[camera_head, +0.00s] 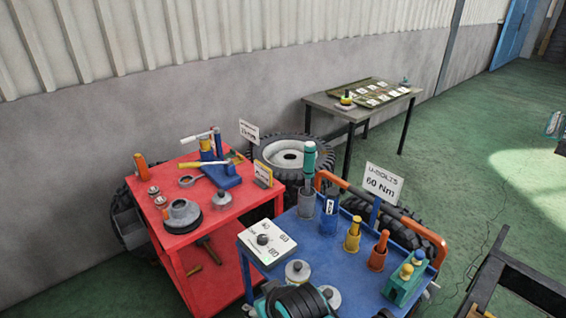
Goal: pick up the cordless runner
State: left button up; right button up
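What looks like the cordless runner (309,160) is a teal, upright tool on the blue cart. It stands at the cart's back left, with its lower end at a grey cup-like holder (306,201). Its upper part is unobstructed. Neither of my grippers shows in the head view, and nothing is seen holding the tool.
The blue cart (343,270) also carries blue, yellow and orange holders, a white dial box (266,243) and a "60 Nm" sign (383,183). An orange handle (425,240) borders it. A red cart (222,216) stands left. A dark frame (530,287) is lower right.

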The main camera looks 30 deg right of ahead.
aim_at(310, 150)
jog(key=z, duration=1.3)
jog(key=i+j+z, duration=0.1)
jog(key=z, duration=0.35)
jog(key=j+z, duration=0.25)
jog(key=z, duration=0.2)
jog(key=i+j+z, duration=0.15)
jog(key=j, duration=0.55)
jog(key=i+j+z, duration=0.15)
jog(key=j, duration=0.55)
jog(key=j+z, duration=0.2)
jog(key=j, duration=0.5)
